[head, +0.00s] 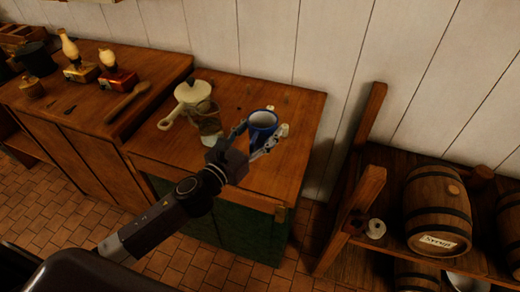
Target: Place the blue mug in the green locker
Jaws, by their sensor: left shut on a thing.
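The blue mug (263,121) is upright at the right part of the wooden counter top, its pale inside facing up. My left gripper (256,138) reaches it from the front and is shut on it, with a finger showing at each side. I cannot tell whether the mug's base touches the wood. The green locker (250,236) is the green front below this counter top. My left arm covers part of it, and I cannot tell whether it is open. My right gripper is not in view.
A pale long-handled pot (190,93) and a brownish jar (206,117) stand left of the mug. A small pale object (284,130) is close to its right. A wooden rack with barrels (436,210) stands at right. The counter's right front is clear.

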